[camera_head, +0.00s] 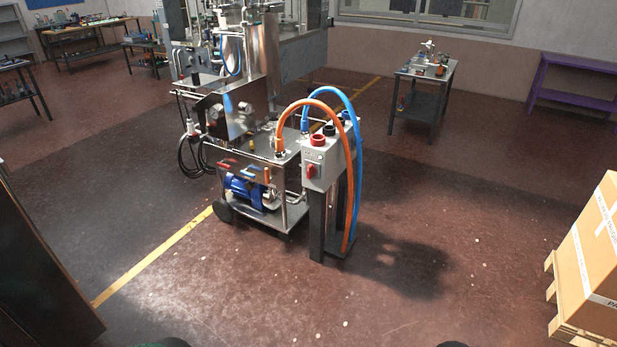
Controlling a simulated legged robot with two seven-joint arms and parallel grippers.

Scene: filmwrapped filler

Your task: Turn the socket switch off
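A grey socket box (322,168) stands on a dark post in the middle of the view, apart from me across the floor. A red rotary switch (311,171) sits on its front face; its exact position is too small to tell. Red and dark round sockets are on top of the box. Neither of my grippers shows in the view; only small dark shapes appear at the bottom edge.
A steel machine cart (262,215) with a blue pump stands left of the box. A large carton (597,255) on a pallet is at the right. A dark panel (40,270) is at the near left. The floor (300,305) before the box is clear.

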